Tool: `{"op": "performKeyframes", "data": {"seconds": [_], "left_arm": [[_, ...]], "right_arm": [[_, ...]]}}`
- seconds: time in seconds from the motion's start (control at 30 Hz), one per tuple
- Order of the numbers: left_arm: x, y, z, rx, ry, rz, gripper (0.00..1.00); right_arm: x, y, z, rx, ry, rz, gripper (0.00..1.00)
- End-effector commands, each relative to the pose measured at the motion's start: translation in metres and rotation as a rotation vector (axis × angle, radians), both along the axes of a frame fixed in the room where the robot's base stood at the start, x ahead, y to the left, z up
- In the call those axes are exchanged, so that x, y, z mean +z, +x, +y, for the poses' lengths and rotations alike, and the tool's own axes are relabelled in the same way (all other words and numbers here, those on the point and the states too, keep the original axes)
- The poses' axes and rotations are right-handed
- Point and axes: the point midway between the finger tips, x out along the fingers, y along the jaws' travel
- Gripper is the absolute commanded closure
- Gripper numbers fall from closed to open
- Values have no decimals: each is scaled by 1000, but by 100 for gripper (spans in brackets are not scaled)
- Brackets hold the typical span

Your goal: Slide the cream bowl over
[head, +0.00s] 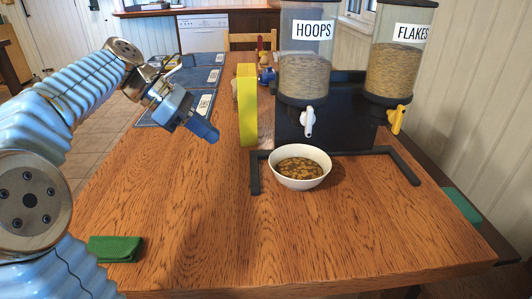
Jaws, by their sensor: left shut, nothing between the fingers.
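The cream bowl (284,177) stands upright on the wooden table, inside the left part of the dark bracket frame in front of the dispensers. It holds brown cereal-like pieces. My left gripper (211,136) is shut and empty, above the table to the left of the bowl and the yellow box. It is apart from the bowl and touches nothing that I can see. My right gripper is not in view.
The HOOPS dispenser (304,80) and FLAKES dispenser (393,70) stand behind the bowl. A yellow box (247,105) stands left of them. A dark bracket (255,175) borders the bowl. The front middle table (270,245) is clear.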

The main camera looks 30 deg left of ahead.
Motion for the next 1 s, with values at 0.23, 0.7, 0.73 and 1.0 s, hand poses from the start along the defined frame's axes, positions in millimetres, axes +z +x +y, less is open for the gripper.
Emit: {"op": "performKeyframes", "data": {"seconds": [0.23, 0.7, 0.73, 1.0], "left_arm": [[-38, 18, -31, -3, -1, 2, 100], [-60, 50, -82, -2, 0, 1, 100], [-60, 51, -83, -1, 1, 1, 100], [-60, 52, -85, -1, 0, 1, 100]], "right_arm": [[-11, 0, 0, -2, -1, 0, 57], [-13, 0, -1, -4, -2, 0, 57], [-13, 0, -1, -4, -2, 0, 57], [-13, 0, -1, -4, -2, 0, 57]]}}
